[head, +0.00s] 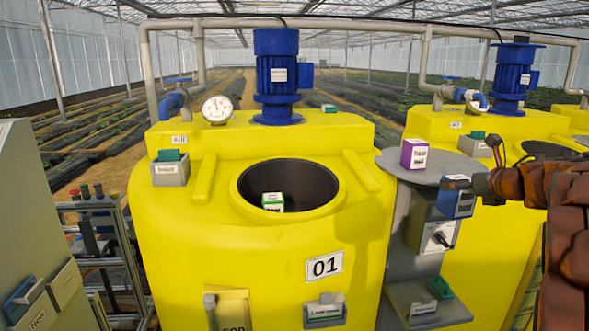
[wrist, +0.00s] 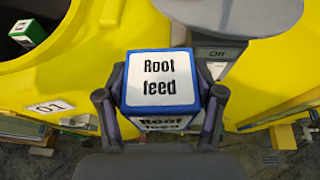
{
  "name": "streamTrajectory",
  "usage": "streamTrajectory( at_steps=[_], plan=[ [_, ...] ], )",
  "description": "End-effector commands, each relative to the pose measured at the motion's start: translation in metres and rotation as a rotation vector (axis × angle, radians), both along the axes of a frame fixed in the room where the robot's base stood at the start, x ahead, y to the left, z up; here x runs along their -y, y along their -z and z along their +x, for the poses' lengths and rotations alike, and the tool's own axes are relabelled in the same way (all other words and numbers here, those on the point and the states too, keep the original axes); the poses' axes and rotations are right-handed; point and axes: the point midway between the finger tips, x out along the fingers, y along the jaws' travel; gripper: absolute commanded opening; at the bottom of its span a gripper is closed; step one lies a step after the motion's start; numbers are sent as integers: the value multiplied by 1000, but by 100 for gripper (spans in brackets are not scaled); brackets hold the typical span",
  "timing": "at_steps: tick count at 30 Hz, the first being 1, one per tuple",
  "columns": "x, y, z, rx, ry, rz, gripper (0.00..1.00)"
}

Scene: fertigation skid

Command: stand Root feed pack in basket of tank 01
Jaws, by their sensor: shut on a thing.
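The Root feed pack, a blue box with white labels (head: 458,203), is held in my gripper (head: 470,186) at the right of the head view. In the wrist view the pack (wrist: 160,80) faces up with its label, and my gripper's fingers (wrist: 160,108) are shut on its two sides. Tank 01 (head: 265,255) is yellow, with a dark round opening left of my gripper. A green and white pack (head: 272,202) stands inside that opening; it also shows in the wrist view (wrist: 28,32). The basket itself is hard to make out in the dark.
A purple Trace pack (head: 414,153) stands on a round grey shelf (head: 390,165) beside the tank. A grey switch box (head: 437,236) is below it. A blue motor (head: 278,75) and a gauge (head: 217,110) rise behind the opening. A second yellow tank is at right.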

Motion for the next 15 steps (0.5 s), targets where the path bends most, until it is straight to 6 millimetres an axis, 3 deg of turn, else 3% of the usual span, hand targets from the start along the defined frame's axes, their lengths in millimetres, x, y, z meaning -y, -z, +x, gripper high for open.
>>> streamTrajectory(
  at_steps=[15],
  plan=[
    [-97,101,-16,-5,-61,3,16]
  ],
)
